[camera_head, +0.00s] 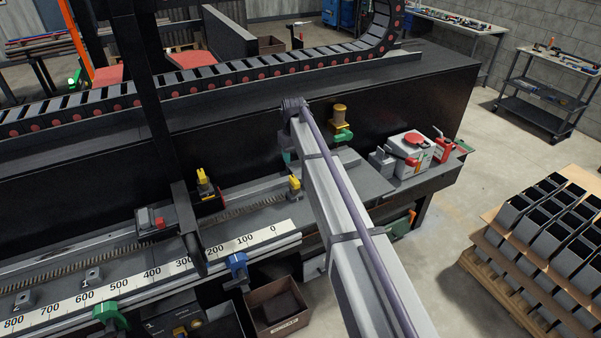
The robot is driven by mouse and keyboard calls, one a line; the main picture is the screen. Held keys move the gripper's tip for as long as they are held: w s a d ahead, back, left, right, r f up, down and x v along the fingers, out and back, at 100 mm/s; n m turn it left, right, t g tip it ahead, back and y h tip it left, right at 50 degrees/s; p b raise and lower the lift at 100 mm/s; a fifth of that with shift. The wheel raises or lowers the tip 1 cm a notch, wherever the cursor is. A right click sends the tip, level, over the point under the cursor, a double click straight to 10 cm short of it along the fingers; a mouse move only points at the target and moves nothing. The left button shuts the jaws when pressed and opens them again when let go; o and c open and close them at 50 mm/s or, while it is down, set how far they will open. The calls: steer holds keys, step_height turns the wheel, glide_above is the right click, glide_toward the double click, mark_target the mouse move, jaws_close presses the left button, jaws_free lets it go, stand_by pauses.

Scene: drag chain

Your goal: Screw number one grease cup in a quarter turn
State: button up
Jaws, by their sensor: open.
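A brass-coloured cup-like cylinder (340,113) stands upright over a green fitting (342,134) against the dark wall of the long housing, just right of my arm's far end. It looks like a grease cup, but I can read no number on it. Two smaller yellow fittings stand along the rail, one at the left (203,178) and one beside my arm (294,184). I cannot tell whether these are grease cups. My grey arm reaches from the bottom edge up to a dark joint near the housing. My gripper does not show; the arm seems to hide it.
A drag chain (220,77) runs along the housing top and curls up at the right. A numbered scale (150,280) lines the front rail. A pallet of dark bins (545,235) stands at the right.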

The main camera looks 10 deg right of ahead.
mark_target(294, 179)
step_height(294, 179, down, 11)
steer(key=b, duration=1.1)
steer(key=shift+a+f, duration=0.1)
steer(key=shift+s, duration=0.1)
steer(key=shift+r, duration=0.2)
jaws_close()
